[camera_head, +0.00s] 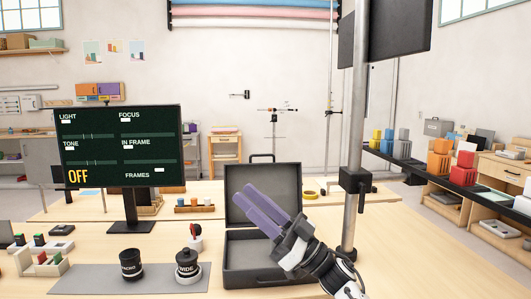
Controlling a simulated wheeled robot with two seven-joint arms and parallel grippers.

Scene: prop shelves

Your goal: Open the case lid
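The black case (258,282) sits on the front of the wooden table, right of centre. Its lid (291,180) stands raised, about upright, at the back of the case, with a handle on its top edge. The dark inside of the base shows in part. My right gripper (258,192) reaches in from the lower right. Its purple fingers lie side by side, look shut and empty, and overlap the lid in the picture; I cannot tell whether they touch it. They and the wrist hide part of the lid and the base's right side. My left gripper is not in view.
A metal pole (355,130) stands close to the right of the case. Bare table lies right of the pole.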

